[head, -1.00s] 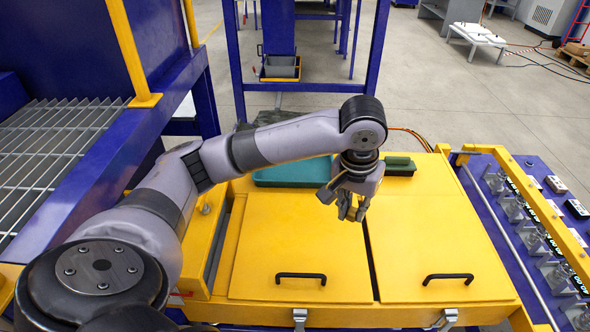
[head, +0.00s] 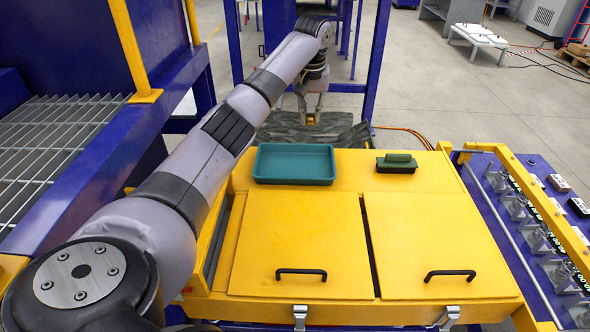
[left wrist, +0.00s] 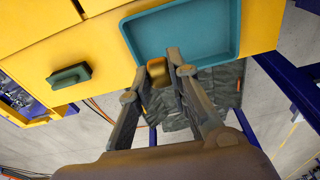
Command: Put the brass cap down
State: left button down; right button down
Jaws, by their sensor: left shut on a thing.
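The brass cap (left wrist: 157,72) is between the fingertips of my left gripper (left wrist: 166,66) in the left wrist view. In the head view, my left gripper (head: 310,112) points down over the dark belt, beyond the teal tray, and only a small bit of brass shows at its tips. The teal tray (head: 257,166) sits on the back of the yellow cover and looks empty; it also shows in the left wrist view (left wrist: 222,58). The gap between the cap and the belt is hard to judge. My right gripper is not in view.
A dark green block-like tool (head: 397,162) lies on the yellow cover (head: 420,230), right of the tray. The cover has two black handles. The dark rumpled belt (head: 345,133) lies behind the cover. A blue frame post (head: 376,60) stands right of my arm.

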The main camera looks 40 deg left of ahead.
pick_arm(q)
jog(key=s+a+f, duration=0.1)
jog(key=a+f, duration=0.3)
jog(key=a, duration=0.1)
send_near(294, 172)
jog(key=shift+s+d+f+n, duration=0.4)
jog(key=shift+s+d+f, duration=0.35)
jog(key=shift+s+d, duration=0.15)
notch_tip(294, 172, down, 4)
jog(key=shift+f+b, duration=0.1)
jog(key=shift+b, duration=0.65)
jog(key=shift+f, duration=0.2)
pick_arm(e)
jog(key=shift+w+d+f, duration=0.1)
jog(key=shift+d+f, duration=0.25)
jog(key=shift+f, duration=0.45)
pick_arm(q)
jog(key=shift+f, duration=0.1)
jog(key=c, duration=1.7)
grip_release()
jog(key=shift+o, duration=1.1)
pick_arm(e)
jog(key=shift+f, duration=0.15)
